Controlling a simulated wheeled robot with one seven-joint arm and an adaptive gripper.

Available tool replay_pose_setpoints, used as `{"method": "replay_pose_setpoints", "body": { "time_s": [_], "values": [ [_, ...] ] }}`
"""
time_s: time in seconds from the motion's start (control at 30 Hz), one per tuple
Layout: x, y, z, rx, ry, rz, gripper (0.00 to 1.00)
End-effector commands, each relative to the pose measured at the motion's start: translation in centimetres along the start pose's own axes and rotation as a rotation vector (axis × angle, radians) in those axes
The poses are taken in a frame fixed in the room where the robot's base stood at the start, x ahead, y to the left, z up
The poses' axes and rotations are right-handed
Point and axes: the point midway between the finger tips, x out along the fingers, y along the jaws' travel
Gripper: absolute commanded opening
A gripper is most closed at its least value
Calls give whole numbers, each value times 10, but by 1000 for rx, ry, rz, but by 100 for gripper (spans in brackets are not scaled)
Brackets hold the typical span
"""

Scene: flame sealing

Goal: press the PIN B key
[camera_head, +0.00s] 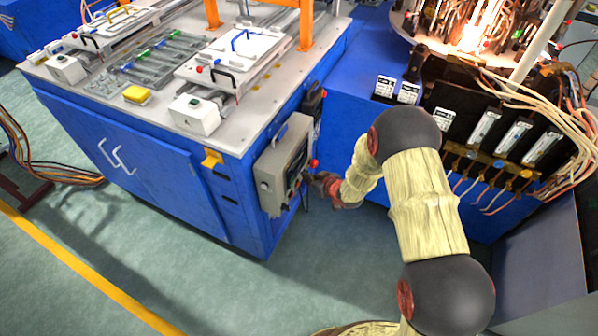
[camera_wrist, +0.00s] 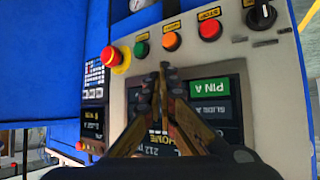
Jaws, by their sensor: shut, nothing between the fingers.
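The control box (camera_head: 268,178) hangs on the side of the blue cabinet in the head view. In the wrist view its dark screen (camera_wrist: 236,110) shows a green key marked PIN A (camera_wrist: 209,87) at the right. No key marked PIN B can be read; my gripper covers much of the screen. My gripper (camera_wrist: 164,68) is shut and empty, its fingertips in front of the screen's upper edge, left of PIN A. I cannot tell whether they touch the panel. In the head view my gripper (camera_head: 316,180) is just right of the box, its tips partly hard to see.
Above the screen are a red mushroom button (camera_wrist: 117,60), an orange button (camera_wrist: 171,41), a red button (camera_wrist: 209,29), a green button (camera_wrist: 141,50) and a black knob (camera_wrist: 261,16). A keypad (camera_wrist: 95,75) is at the left. Blue machinery (camera_head: 480,205) with cables stands at the right.

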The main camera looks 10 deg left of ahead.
Motion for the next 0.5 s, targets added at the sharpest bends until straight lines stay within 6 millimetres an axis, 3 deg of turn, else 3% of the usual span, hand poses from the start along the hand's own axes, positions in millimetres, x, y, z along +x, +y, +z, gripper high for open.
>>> {"method": "replay_pose_setpoints", "body": {
  "time_s": [0.5],
  "values": [
    [-6, 4, 5, 0, -1, 0, 0]
  ]
}}
